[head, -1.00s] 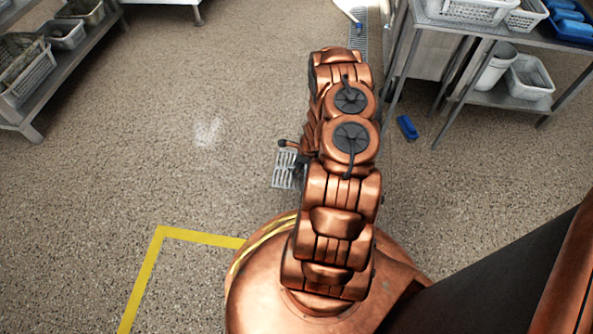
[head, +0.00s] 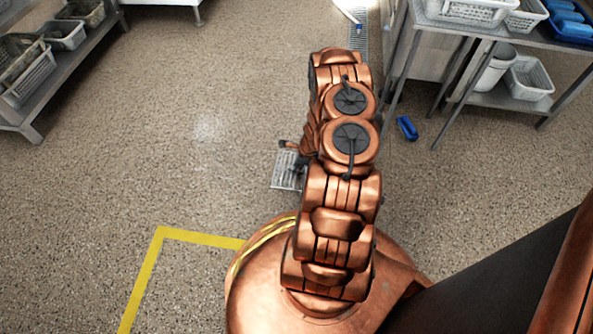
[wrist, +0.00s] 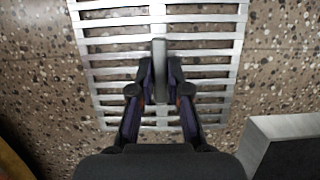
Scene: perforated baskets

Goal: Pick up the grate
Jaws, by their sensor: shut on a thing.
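The grate (head: 287,171) is a small light-grey metal grid of parallel slats on the speckled floor, left of my arm in the head view. My arm hides its right part there. In the wrist view the grate (wrist: 205,30) fills the upper middle, with a wider bar along its centre. My gripper (wrist: 160,85) is over the grate, its two dark fingers closed on that central bar. In the head view the gripper is mostly hidden behind my arm. I cannot tell whether the grate is clear of the floor.
A metal table (head: 412,18) with baskets stands at the upper right, and a low rack (head: 32,110) with baskets at the upper left. A blue object (head: 407,128) lies on the floor right of my arm. Yellow tape (head: 203,238) marks the floor at front left. The floor between is open.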

